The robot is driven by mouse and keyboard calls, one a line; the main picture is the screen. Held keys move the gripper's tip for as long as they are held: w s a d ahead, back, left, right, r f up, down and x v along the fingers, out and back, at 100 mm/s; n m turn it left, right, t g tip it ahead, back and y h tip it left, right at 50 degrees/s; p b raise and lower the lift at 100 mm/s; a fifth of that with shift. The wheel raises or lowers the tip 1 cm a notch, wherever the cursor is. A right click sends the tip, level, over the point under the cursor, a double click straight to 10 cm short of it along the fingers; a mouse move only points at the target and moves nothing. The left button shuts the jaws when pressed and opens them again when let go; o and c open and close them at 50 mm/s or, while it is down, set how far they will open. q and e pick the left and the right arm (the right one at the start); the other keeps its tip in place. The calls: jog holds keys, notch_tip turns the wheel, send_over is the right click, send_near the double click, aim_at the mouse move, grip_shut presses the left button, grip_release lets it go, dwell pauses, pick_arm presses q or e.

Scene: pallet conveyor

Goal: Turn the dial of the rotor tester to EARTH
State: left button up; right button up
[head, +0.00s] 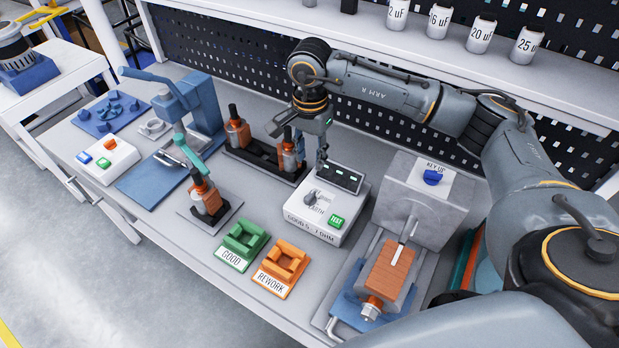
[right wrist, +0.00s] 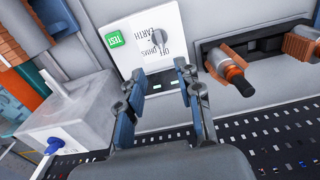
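The rotor tester (head: 327,228) is a white box on the bench with a dark strip of small windows at its back. Its grey dial (head: 312,198) is on the top panel; it also shows in the right wrist view (right wrist: 158,38), beside the printed words OFF, OHMS and EARTH. I cannot tell surely which word the dial points at. A green TEST button (head: 336,221) is beside it. My right gripper (head: 305,150) is behind and above the tester; in the right wrist view its open, empty fingers (right wrist: 160,72) are short of the dial. My left gripper is out of view.
A rotor stand (head: 262,160) is close to the left of the right gripper. Green GOOD (head: 242,247) and orange REWORK (head: 282,269) cradles lie in front. A grey machine with a blue KEY UP knob (head: 433,177) stands right. A perforated panel (head: 230,50) is behind.

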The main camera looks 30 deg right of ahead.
jog(key=p, duration=0.2)
send_near(310, 195)
jog(key=shift+s, duration=0.15)
notch_tip(310, 195, down, 7)
jog(key=shift+f+p, duration=0.2)
jog(key=shift+p, duration=0.65)
jog(key=shift+f, duration=0.55)
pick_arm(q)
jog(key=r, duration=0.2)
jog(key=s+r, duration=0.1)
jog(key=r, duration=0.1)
pick_arm(e)
grip_shut()
